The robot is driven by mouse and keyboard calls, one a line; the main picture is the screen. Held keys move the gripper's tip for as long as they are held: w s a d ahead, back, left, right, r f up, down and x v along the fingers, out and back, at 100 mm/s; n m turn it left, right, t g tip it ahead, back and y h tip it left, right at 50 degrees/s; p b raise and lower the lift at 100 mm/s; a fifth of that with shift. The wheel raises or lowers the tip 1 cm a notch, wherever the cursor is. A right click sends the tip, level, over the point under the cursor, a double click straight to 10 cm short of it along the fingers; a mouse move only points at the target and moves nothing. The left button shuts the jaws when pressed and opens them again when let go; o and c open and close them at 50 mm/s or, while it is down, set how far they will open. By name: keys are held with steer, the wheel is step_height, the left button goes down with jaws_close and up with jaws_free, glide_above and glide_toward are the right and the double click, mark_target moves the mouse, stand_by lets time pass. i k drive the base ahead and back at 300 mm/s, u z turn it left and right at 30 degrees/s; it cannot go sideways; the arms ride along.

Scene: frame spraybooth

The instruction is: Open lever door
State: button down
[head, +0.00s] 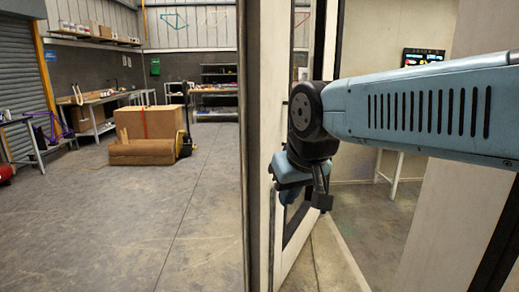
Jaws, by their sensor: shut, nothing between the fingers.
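My gripper (304,192) is in front of the door, at the end of my blue arm, which reaches in from the right. The gripper points downward and looks shut and empty. I cannot make out the lever handle, and I cannot tell whether the gripper touches the door.
The booth floor (365,225) shows right of the door, with a pale wall and a dark control panel (422,57). Left is open concrete floor (130,225), with a large cardboard box (150,121), a workbench (97,110) and shelving (219,74) farther back.

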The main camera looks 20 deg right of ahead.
mark_target(265, 28)
steer(key=i, duration=0.9)
steer(key=z, duration=0.05)
